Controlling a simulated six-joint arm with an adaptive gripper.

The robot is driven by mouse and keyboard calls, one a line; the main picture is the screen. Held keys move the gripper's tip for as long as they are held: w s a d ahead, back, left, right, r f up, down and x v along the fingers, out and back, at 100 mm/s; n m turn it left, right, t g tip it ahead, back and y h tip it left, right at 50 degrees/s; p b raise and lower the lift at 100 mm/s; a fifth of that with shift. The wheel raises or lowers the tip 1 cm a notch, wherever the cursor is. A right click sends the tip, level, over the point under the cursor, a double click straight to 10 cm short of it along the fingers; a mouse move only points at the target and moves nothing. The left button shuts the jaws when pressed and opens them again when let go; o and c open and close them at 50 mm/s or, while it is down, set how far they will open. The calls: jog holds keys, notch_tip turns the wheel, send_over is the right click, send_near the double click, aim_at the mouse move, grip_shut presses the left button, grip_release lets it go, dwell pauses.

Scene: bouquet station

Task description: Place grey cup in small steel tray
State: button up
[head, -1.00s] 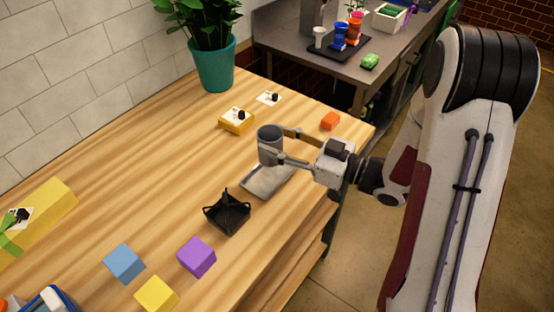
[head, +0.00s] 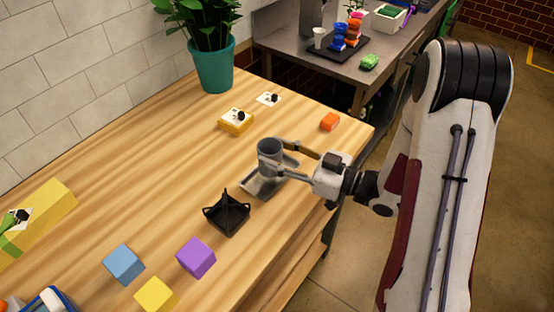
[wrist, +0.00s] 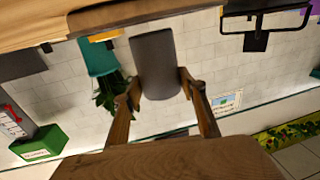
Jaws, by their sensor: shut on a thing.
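The grey cup (head: 270,157) is upright in the head view, between the fingers of my gripper (head: 283,162). My gripper is shut on it; the wrist view also shows the cup (wrist: 156,68) between the two fingers (wrist: 160,92). The small steel tray (head: 254,189) lies on the wooden table, under and around the cup in the head view. The cup's base appears over the tray; I cannot tell whether it touches the tray floor. Part of the tray is hidden behind the cup and fingers.
A black wire holder (head: 228,213) stands close to the tray's near-left side. Purple (head: 196,257), blue (head: 124,264) and yellow (head: 157,295) blocks lie nearer the front. Table left of the tray is clear.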

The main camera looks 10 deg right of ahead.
jog(key=shift+f, duration=1.3)
jog(key=shift+f, duration=0.15)
jog(key=o, duration=1.2)
jog(key=shift+d, duration=0.1)
jog(key=shift+v, duration=5.9)
